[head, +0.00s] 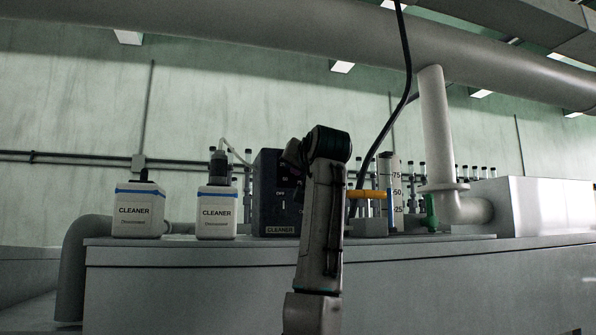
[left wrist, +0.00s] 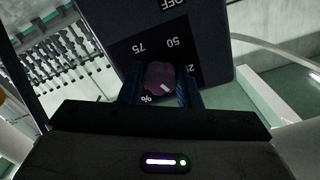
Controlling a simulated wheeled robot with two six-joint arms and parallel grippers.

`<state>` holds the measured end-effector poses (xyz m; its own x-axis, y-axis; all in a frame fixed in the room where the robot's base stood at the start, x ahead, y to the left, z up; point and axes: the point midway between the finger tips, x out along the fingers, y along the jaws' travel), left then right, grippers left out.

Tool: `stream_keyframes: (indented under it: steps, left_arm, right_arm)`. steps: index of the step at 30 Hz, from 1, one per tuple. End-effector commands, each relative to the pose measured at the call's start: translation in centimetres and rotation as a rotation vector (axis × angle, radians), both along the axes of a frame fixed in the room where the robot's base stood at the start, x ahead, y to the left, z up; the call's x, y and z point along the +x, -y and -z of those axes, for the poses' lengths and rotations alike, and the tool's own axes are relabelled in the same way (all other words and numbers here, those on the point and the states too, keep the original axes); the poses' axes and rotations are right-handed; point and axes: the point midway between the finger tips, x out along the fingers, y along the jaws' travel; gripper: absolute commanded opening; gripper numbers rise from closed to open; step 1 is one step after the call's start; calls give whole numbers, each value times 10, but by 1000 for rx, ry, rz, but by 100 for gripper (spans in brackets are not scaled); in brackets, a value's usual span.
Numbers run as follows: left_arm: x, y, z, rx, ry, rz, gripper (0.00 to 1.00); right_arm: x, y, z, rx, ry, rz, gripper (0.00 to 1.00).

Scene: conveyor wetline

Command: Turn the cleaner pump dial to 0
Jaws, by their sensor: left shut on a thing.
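The cleaner pump (head: 268,188) is a dark blue box with a CLEANER label on the worktop in the head view. Its front panel also shows in the left wrist view (left wrist: 215,38), with the marks OFF, 50, 75 and % printed at a slant. The dial (left wrist: 158,75) is a small dark purple-grey knob with a short white mark at its lower right in that view. The number that this mark points at is unclear. My left gripper (left wrist: 160,88) is shut on the dial, one finger on each side. In the head view my left arm hides the dial. My right gripper is not in view.
Two white CLEANER jugs (head: 138,212) (head: 217,213) stand left of the pump. A graduated cylinder (head: 390,185), an orange-yellow part (head: 367,194) and a dark hose (head: 405,60) are to the right. A grey pipe (head: 436,130) comes down beside a pale box (head: 545,205).

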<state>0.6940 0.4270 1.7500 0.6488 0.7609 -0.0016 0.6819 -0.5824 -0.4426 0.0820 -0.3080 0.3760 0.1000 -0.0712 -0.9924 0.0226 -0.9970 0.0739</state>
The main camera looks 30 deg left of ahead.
Motion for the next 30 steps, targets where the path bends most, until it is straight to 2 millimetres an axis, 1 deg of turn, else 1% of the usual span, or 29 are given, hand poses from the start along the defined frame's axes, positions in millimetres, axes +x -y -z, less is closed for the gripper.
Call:
stream_keyframes:
  steps: [9, 15, 22, 30]
  left_arm:
    - [-1, 1, -1, 168, -193, 1, 7]
    - [0, 1, -1, 241, -276, 1, 7]
    - [0, 1, -1, 285, -329, 2, 7]
    - [0, 1, -1, 297, -343, 2, 7]
  right_arm:
    - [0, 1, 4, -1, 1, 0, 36]
    - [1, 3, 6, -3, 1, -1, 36]
    - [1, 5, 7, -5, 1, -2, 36]
    - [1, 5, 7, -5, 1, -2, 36]
